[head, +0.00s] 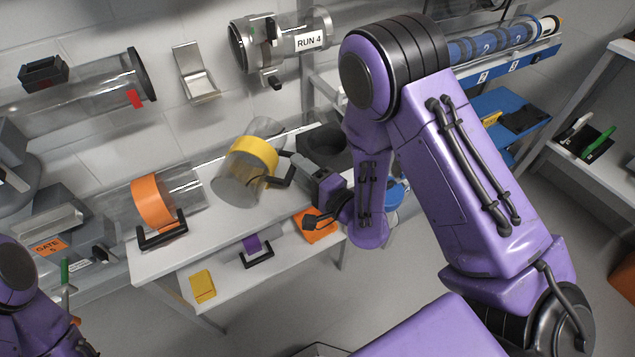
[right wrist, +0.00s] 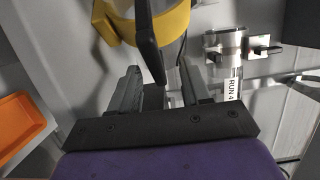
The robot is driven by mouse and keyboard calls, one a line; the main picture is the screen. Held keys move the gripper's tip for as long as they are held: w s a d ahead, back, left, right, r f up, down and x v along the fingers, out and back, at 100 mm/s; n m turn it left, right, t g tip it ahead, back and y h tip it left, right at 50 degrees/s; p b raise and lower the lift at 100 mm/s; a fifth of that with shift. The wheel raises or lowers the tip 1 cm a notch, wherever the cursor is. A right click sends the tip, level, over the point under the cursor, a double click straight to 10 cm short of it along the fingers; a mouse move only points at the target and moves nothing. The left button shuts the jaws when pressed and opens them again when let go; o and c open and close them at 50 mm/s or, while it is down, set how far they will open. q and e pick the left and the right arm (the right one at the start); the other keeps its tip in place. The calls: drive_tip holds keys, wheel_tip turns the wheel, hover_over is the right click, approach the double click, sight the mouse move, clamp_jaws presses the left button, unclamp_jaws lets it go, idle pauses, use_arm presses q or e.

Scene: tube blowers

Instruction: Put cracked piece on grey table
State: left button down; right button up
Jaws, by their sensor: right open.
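A clear tube piece with a yellow band (head: 254,154) and a black handle stands tilted over the light bench (head: 200,245). I cannot make out a crack on it. My right gripper (head: 284,175) is open beside its handle side. In the right wrist view the yellow band (right wrist: 172,25) is just ahead, and its black handle (right wrist: 150,45) reaches between the open fingers (right wrist: 158,88); contact cannot be told. A second clear tube with an orange band (head: 153,201) lies left of it. I cannot tell which surface is the grey table. My left gripper is not in view.
A tube marked RUN 4 (head: 290,40) is fixed on the wall above. A yellow block (head: 202,286), a purple-banded part (head: 252,248) and an orange tray (head: 318,226) lie on the lower shelf. Side shelves (head: 600,150) stand at right.

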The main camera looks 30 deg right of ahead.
drive_tip(key=shift+p+v, duration=0.6)
drive_tip(key=shift+v, duration=3.85)
drive_tip(key=s+d+f+n+g+h, duration=0.1)
drive_tip(key=s+f+n+g+h, duration=0.15)
drive_tip(key=f, duration=0.45)
drive_tip(key=s+d+f+n+g+h, duration=0.2)
drive_tip(key=s+f+n+g, duration=0.1)
drive_tip(key=f, duration=0.4)
drive_tip(key=s+d+f+n+g+h, duration=0.1)
drive_tip(key=s+d+f+g+h, duration=0.1)
drive_tip(key=s+f+g, duration=0.2)
drive_tip(key=s+d+f+n+g+h, duration=0.1)
drive_tip(key=s+f+g, duration=0.3)
drive_tip(key=s, duration=0.6)
drive_tip(key=shift+d+f+g+h, duration=0.35)
drive_tip(key=shift+d+f+h, duration=0.3)
drive_tip(key=shift+d+f, duration=0.25)
